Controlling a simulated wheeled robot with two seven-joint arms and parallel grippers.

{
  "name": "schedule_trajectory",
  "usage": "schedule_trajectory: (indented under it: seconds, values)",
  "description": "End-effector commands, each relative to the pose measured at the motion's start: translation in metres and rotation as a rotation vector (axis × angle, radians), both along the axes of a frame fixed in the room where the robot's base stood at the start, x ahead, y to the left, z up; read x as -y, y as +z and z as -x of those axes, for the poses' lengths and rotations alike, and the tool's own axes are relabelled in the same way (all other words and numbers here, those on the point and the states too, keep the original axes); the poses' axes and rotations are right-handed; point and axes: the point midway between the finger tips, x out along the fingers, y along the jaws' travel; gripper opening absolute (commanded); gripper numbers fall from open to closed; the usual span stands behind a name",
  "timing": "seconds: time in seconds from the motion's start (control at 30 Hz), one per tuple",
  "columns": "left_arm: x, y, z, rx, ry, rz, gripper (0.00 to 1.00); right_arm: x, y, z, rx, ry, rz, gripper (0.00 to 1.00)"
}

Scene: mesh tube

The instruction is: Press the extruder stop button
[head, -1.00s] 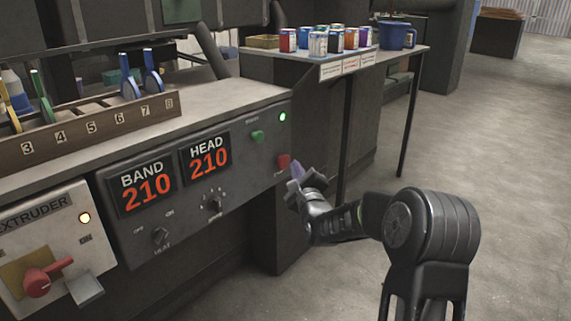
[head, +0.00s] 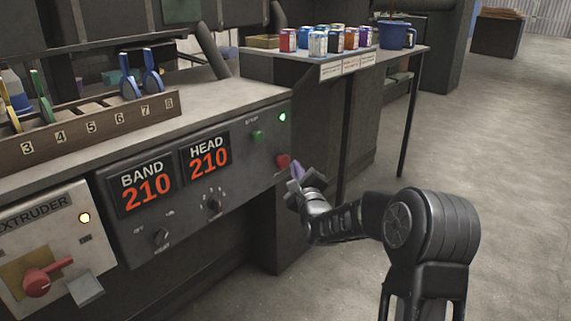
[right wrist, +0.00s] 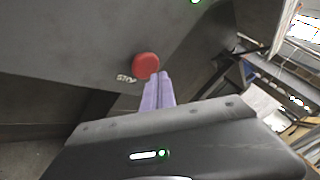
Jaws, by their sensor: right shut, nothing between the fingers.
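The red stop button (head: 283,161) is at the lower right of the grey control panel (head: 240,185), below a green button (head: 257,135) and a lit green lamp (head: 282,117). In the right wrist view the red button (right wrist: 146,66) is just beyond my fingertips, with a partly legible label beside it. My right gripper (head: 296,176) has purple fingers, shut together and empty, just right of and below the red button. Its fingers also show in the right wrist view (right wrist: 158,80). I cannot tell whether they touch the button. My left gripper is not in view.
The panel shows BAND 210 and HEAD 210 displays (head: 147,190) with two knobs. An extruder switch box (head: 55,245) with a red lever is at the left. A side table (head: 340,62) with cans and a blue mug stands behind. Open floor lies at the right.

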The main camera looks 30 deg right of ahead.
Motion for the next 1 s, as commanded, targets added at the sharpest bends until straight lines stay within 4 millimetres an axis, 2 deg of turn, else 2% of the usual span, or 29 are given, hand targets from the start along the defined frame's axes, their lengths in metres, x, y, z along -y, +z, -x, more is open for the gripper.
schedule_trajectory:
  seconds: [0.23,1.0]
  values:
    - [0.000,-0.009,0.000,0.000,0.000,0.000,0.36,-0.002,-0.001,-0.007,0.001,0.000,0.001,0.00]
    - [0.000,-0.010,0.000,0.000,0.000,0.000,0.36,-0.003,0.000,-0.011,0.001,0.001,0.000,0.00]
